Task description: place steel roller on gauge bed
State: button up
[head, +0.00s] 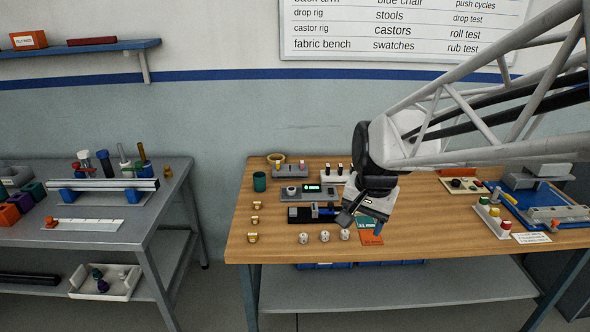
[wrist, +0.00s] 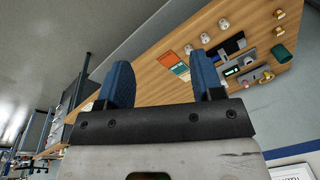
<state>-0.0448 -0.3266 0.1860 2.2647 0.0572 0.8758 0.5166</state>
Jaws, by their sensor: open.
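My gripper (head: 362,222) is open and empty above the front middle of the wooden table; its two blue fingers (wrist: 164,82) stand wide apart in the wrist view. Several small whitish, roller-like pieces (head: 324,236) stand in a row at the table's front edge, left of my gripper; they also show in the wrist view (wrist: 205,38). I cannot tell which piece is the steel roller. A black bed with a blue part (head: 300,214), possibly the gauge bed, lies just behind them. It also shows in the wrist view (wrist: 233,43). No roller is clearly visible on it.
A grey device with a lit display (head: 310,190) stands behind the black bed. Brass-coloured pieces (head: 256,220) and a green cup (head: 260,181) are at the left. An orange card (head: 371,239) lies below my gripper. A blue fixture (head: 515,205) fills the right end.

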jog(key=w+a+f+m+g, duration=0.1)
jog(key=w+a+f+m, duration=0.2)
jog(key=w, duration=0.5)
jog(key=w+a+f+m, duration=0.1)
jog(key=w+f+m, duration=0.1)
jog(key=w+f, duration=0.5)
jog(key=m, duration=0.5)
send_near(304, 235)
jog(key=shift+w+d+f+g+y, duration=0.15)
jog(key=shift+f+g+y, duration=0.05)
jog(key=shift+f, duration=0.3)
jog(key=shift+w+d+f+g+y, duration=0.1)
jog(key=shift+d+f+g+y, duration=0.1)
jog(key=shift+f, duration=0.3)
jog(key=shift+f, duration=0.15)
jog(key=shift+a+f, duration=0.2)
jog(key=shift+f, duration=0.95)
jog(key=shift+f, duration=0.15)
jog(key=shift+a+f, duration=0.2)
jog(key=shift+f, duration=1)
jog(key=shift+a+f, duration=0.2)
jog(key=shift+f, duration=1.05)
